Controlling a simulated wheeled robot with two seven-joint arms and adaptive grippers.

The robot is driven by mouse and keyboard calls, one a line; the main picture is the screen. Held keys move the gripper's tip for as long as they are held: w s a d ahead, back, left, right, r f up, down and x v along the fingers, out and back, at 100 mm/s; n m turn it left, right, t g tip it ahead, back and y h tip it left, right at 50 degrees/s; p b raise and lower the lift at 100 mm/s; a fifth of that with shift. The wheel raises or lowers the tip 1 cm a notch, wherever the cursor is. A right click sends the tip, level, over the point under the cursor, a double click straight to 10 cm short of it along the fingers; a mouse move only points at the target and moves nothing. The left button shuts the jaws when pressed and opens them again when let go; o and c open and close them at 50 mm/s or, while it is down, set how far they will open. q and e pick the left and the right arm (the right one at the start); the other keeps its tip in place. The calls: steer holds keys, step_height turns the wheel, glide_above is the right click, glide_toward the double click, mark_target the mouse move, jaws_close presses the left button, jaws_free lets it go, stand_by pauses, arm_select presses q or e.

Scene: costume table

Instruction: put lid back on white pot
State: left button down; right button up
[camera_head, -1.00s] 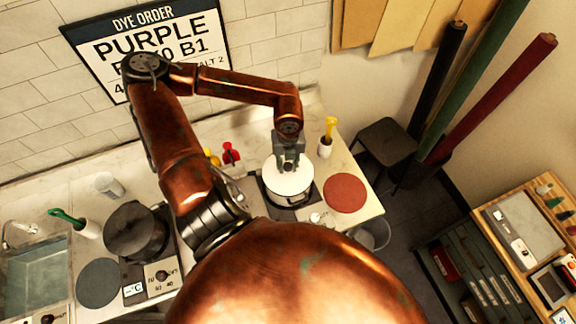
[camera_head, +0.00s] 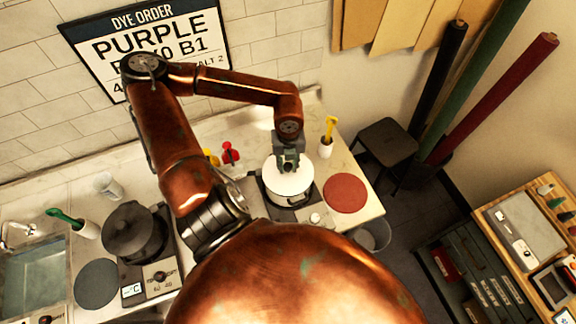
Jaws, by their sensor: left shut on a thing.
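The white pot (camera_head: 291,200) stands on a hot plate at the right part of the counter. Its white lid (camera_head: 288,181) lies over the pot's top; whether it is fully seated is too small to tell. My left gripper (camera_head: 288,165) points down over the lid's middle and is shut on the lid's knob, which the fingers hide. My left arm reaches in from the left above the counter. My right gripper is not in view.
A dark pot (camera_head: 134,231) stands on another hot plate at left. A red round mat (camera_head: 346,193) lies right of the white pot. A white cup with a yellow tool (camera_head: 326,147) stands behind it. Red and yellow bottles (camera_head: 229,153) stand behind left.

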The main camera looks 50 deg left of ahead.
arm_select(q)
steer(key=shift+f+b, duration=0.1)
steer(key=shift+b, duration=0.3)
stand_by(0.7)
stand_by(0.3)
steer(key=c, duration=1.8)
jaws_free()
steer(key=shift+o, duration=1.1)
steer(key=o, duration=0.5)
